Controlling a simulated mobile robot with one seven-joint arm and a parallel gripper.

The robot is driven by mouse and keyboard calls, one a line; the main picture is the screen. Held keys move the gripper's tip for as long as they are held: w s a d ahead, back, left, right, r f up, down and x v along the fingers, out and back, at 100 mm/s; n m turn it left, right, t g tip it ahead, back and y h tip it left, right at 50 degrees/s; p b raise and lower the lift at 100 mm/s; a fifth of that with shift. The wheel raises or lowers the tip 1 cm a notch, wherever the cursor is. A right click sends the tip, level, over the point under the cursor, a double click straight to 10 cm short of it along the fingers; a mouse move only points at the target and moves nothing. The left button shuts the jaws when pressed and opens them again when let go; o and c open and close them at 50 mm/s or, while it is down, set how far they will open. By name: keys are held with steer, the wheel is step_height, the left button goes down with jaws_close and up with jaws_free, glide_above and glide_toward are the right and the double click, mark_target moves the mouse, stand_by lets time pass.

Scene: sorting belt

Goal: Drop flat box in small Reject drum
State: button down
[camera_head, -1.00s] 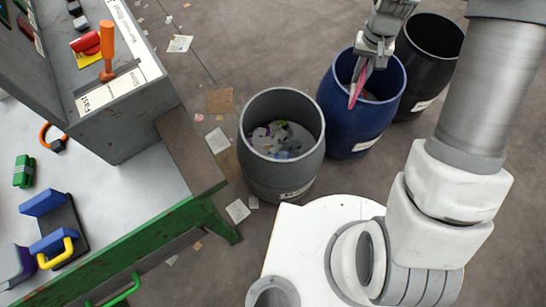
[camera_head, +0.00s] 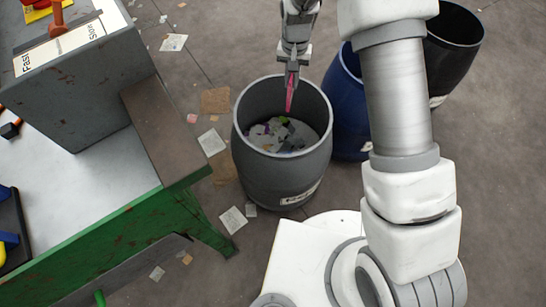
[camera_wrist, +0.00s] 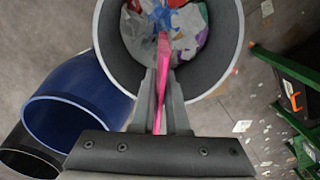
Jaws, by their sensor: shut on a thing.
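My gripper (camera_head: 291,72) is shut on a thin pink flat box (camera_head: 290,94), seen edge-on. The flat box also shows in the wrist view (camera_wrist: 163,62), between the two fingers. The gripper and box are over the opening of a small grey drum (camera_head: 240,145). This grey drum has a label on its lower front, too small to read, and holds crumpled scraps. In the wrist view the drum (camera_wrist: 231,62) lies beyond the fingertips, and the box reaches out over its opening. I cannot tell the exact height of the box above the rim.
A blue drum (camera_head: 347,125) and a black drum (camera_head: 458,45) stand to the right, partly behind my arm. The green-framed belt table (camera_head: 130,240) with a grey control box (camera_head: 85,85) is at left. Paper scraps (camera_head: 211,142) lie on the floor.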

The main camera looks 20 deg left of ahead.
steer(key=shift+f+b, duration=1.95)
steer(key=shift+f, duration=1.1)
steer(key=c, duration=0.8)
jaws_free()
steer(key=shift+c, duration=0.2)
step_height(320, 180, up, 16)
steer(key=p, duration=0.3)
steer(key=shift+r+p, duration=0.25)
steer(key=shift+p, duration=0.1)
steer(key=shift+r, duration=0.5)
